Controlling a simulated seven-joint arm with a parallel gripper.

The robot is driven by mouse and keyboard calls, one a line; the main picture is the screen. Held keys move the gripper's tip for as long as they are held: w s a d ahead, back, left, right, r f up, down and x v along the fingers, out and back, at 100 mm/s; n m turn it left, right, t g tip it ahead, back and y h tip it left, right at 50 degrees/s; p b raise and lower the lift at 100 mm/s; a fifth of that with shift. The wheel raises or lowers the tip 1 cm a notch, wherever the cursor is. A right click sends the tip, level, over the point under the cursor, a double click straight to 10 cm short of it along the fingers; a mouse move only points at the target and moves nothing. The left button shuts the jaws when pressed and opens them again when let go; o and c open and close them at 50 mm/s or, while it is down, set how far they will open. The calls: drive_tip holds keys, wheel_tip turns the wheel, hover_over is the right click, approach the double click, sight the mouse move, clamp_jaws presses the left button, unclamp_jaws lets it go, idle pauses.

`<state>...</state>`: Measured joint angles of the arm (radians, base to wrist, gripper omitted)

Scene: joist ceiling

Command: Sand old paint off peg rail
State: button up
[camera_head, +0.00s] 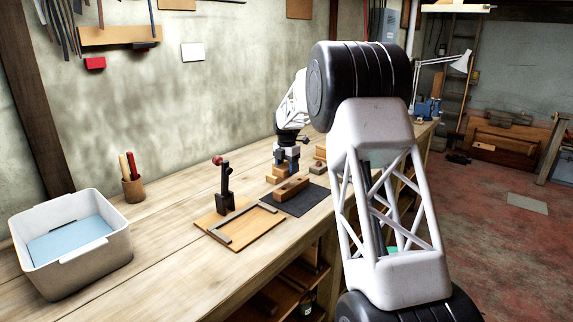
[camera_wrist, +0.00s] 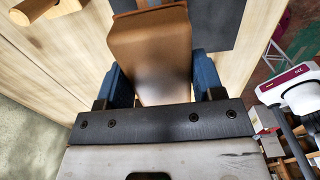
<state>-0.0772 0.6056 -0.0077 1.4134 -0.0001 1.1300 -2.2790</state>
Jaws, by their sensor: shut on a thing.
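My gripper (camera_head: 287,158) is over the bench, with blue fingers shut on a brown block (camera_wrist: 150,50), which fills the space between them in the wrist view. In the head view the block is hard to tell apart from the wooden pieces below the fingers. A wooden piece (camera_head: 291,188) lies on a dark mat (camera_head: 306,203), just in front of my gripper. A wooden piece with a round peg (camera_wrist: 42,12) shows at the upper left of the wrist view. I cannot tell which piece is the peg rail, and no old paint is clear.
A board with a grey frame (camera_head: 240,230) and a red-knobbed clamp (camera_head: 224,188) stands left of the mat. A white tub (camera_head: 70,245) with a blue bottom and a cup of tools (camera_head: 133,188) stand further left. The bench (camera_head: 165,240) between is clear.

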sight(286, 188)
drive_tip(key=shift+f, duration=2.35)
drive_tip(key=shift+w+d+f, duration=0.25)
drive_tip(key=shift+f, duration=0.2)
drive_tip(key=shift+w+d+f, duration=0.25)
drive_tip(key=shift+f, duration=0.15)
drive_tip(key=shift+c, duration=0.2)
drive_tip(key=shift+w+d, duration=1.95)
drive_tip(key=shift+c, duration=0.3)
drive_tip(key=shift+w+r, duration=0.1)
drive_tip(key=shift+f, duration=0.2)
drive_tip(key=shift+s+a, duration=2.5)
drive_tip(key=shift+s, duration=0.1)
drive_tip(key=shift+r, duration=4.2)
drive_tip(key=shift+s, duration=0.1)
